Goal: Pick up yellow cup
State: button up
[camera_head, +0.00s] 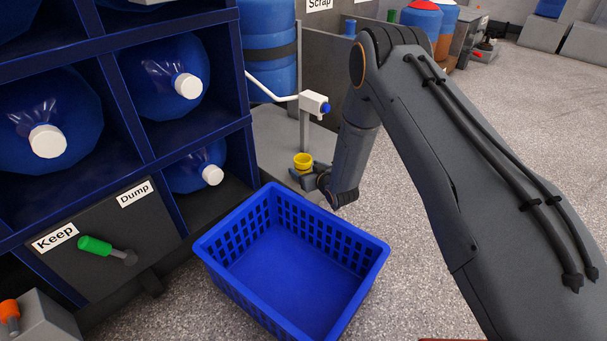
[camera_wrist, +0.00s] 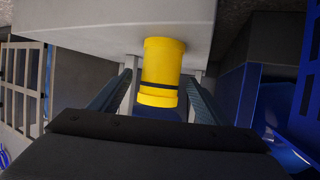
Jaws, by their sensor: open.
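The yellow cup (camera_head: 303,161) stands on a low grey platform (camera_head: 274,138) under a tap-like spout. In the wrist view the yellow cup (camera_wrist: 160,72) has a dark band near one end and lies between my two fingers. My gripper (camera_head: 310,178) is open at the cup, seen small in the head view and close up in the wrist view (camera_wrist: 153,90). Gaps show between the cup and both fingers, so I see no grip on it. The fingertips are partly hidden in the head view.
An empty blue crate (camera_head: 290,275) stands on the floor just in front of the platform. A white spout (camera_head: 314,103) hangs above the cup. A blue rack (camera_head: 145,130) with large blue bottles fills the left.

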jog(key=c, duration=1.1)
jog(key=shift+r, duration=0.1)
jog(key=shift+c, duration=0.2)
